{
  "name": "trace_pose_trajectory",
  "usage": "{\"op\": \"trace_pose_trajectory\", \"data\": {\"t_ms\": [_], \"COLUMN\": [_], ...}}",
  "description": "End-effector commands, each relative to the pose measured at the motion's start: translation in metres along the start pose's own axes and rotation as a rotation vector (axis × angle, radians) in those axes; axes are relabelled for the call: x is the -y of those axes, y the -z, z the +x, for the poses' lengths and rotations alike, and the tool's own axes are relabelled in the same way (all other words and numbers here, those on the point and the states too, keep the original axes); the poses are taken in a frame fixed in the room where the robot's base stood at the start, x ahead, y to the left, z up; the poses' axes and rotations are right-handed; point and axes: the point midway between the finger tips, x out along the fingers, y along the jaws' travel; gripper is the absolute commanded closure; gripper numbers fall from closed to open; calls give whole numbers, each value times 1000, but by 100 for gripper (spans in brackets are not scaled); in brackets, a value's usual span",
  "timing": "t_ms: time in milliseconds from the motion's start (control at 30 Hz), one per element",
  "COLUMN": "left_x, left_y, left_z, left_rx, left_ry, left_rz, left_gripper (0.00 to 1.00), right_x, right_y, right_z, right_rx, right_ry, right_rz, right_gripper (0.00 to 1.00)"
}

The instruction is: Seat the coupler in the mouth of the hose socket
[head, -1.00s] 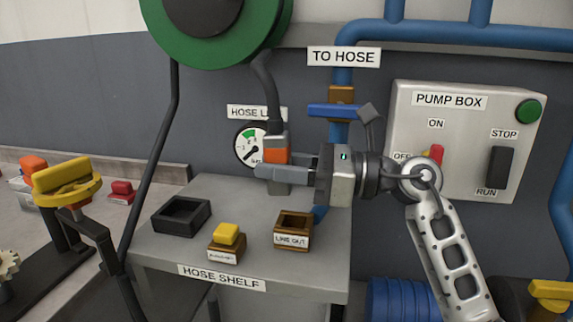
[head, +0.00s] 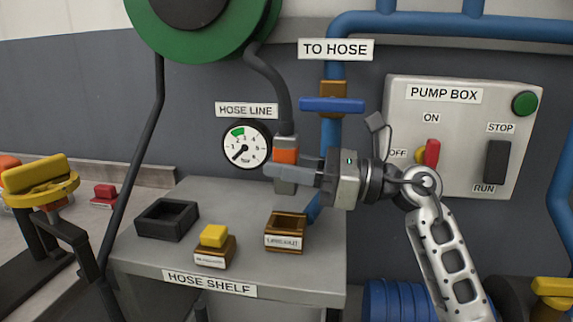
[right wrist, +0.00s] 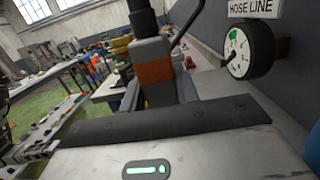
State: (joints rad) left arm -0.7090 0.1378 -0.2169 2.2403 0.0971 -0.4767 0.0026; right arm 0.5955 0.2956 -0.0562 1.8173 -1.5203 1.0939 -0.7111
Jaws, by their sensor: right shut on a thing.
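The coupler (head: 285,156) is a grey block with an orange band on the lower end of a black hose. My right gripper (head: 282,173) is shut on it and holds it roughly upright above the shelf. It also shows in the right wrist view, where the coupler (right wrist: 154,72) stands beyond the gripper body. The likely hose socket (head: 286,244) is a brown open-topped box with a white label on the shelf. The coupler hangs above its mouth in the head view, with a gap between; the exact alignment cannot be told. My left gripper is not in view.
The hose shelf (head: 160,254) also bears a black open tray (head: 167,220) and a yellow block (head: 213,236) on a brown base. Behind are a gauge (head: 246,144), a blue valve handle (head: 332,104) and the pump box (head: 461,138).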

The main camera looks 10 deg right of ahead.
Motion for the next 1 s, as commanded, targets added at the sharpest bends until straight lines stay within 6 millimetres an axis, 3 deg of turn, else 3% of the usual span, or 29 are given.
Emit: {"op": "trace_pose_trajectory", "data": {"t_ms": [200,400,1000], "left_x": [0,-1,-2], "left_y": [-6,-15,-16], "left_z": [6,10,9], "left_rx": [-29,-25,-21], "left_ry": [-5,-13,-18], "left_rz": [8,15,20], "left_gripper": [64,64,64], "right_x": [0,0,0], "right_y": [27,40,42], "right_z": [-4,-5,-5], "right_rx": [-1,1,1], "right_ry": [1,1,0], "right_rz": [0,-1,-1], "right_gripper": [100,100,100]}}
